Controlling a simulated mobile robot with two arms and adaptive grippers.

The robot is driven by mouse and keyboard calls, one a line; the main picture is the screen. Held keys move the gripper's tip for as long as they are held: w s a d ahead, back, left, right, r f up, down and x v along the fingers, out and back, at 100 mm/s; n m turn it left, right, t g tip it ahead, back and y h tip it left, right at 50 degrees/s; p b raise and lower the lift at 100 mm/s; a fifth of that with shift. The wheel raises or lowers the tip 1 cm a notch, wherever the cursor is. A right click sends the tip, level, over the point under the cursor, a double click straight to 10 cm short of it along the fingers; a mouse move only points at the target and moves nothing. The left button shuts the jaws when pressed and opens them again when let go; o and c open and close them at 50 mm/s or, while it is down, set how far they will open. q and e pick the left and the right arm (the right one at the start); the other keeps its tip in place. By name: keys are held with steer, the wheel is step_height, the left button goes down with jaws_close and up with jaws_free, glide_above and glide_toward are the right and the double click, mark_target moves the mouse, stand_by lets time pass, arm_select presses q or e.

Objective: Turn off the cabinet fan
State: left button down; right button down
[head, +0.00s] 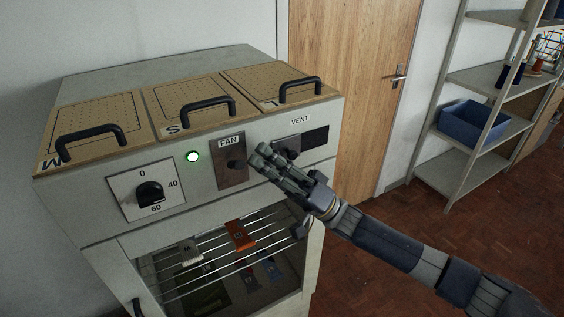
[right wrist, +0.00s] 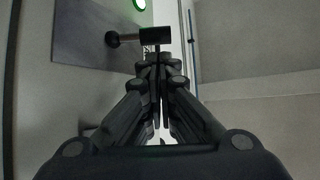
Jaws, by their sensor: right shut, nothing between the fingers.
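The cabinet (head: 75,205) stands at the left with a dark plate labelled FAN (head: 229,173) on its front panel. A small black fan switch (head: 235,164) sticks out of this plate. A green light (head: 193,156) glows left of the plate. My right gripper (head: 262,152) is shut and empty, its fingertips just right of the fan plate. In the right wrist view the black switch lever (right wrist: 152,36) lies right at the tips of the closed fingers (right wrist: 159,55); I cannot tell whether they touch. My left gripper is not in view.
A dial (head: 149,193) marked 0, 40 and 60 sits left of the light. A VENT control (head: 291,150) is close behind my right gripper. Lids with black handles (head: 205,105) cover the top. A wire rack (head: 215,262) lies below. Shelves (head: 480,80) stand at the right.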

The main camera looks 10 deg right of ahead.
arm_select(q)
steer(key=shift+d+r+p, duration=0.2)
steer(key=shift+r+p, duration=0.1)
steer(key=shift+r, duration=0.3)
arm_select(e)
steer(key=shift+x, duration=1.05)
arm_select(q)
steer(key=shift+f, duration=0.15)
arm_select(e)
steer(key=shift+f, duration=0.1)
